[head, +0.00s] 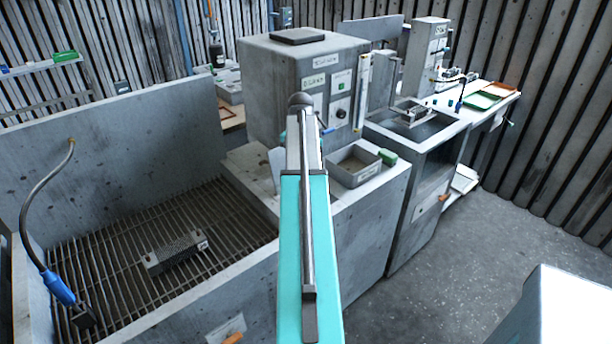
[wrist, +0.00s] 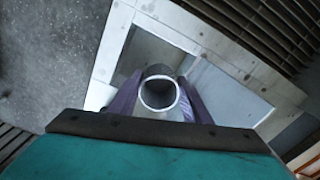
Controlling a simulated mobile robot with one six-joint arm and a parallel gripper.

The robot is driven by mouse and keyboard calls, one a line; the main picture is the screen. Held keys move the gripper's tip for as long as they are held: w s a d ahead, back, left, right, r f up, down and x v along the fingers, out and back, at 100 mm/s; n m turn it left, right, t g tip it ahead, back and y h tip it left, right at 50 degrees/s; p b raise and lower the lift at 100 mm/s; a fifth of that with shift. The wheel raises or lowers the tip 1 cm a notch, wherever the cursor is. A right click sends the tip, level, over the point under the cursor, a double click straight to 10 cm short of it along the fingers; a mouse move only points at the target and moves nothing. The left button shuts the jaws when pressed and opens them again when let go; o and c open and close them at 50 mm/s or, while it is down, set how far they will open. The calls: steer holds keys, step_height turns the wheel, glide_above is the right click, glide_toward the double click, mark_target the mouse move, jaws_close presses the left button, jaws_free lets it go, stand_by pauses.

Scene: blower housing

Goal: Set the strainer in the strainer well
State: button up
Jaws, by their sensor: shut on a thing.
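My gripper (wrist: 159,98) is shut on a grey hollow cylinder (wrist: 159,78), with a dark finger on each side of it. The cylinder's open round end shows in the wrist view; I cannot tell whether it is the strainer. Below it is a pale-rimmed square recess (wrist: 225,90), partly hidden by the gripper; I cannot tell whether this is the strainer well or how high the cylinder is above it. In the head view, my teal arm hides the gripper.
The basin's grate (head: 100,290) is on the left, with a blue-handled hose (head: 58,288) at its edge. A grey control cabinet (head: 290,75), an open grey bin (head: 355,163) and a green block (head: 387,157) stand beyond. A sink (head: 425,128) is further right; floor (head: 480,260) is clear.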

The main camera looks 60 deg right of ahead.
steer(key=shift+s+d+m, duration=0.4)
steer(key=shift+s+d, duration=0.2)
steer(key=shift+s, duration=0.2)
steer(key=shift+f, duration=0.1)
steer(key=shift+f+b, duration=1.55)
steer(key=shift+f, duration=0.35)
steer(key=shift+s+a+p, duration=0.1)
steer(key=shift+p, duration=0.45)
steer(key=shift+f+b, duration=0.9)
steer(key=shift+f, duration=2.6)
stand_by(1.1)
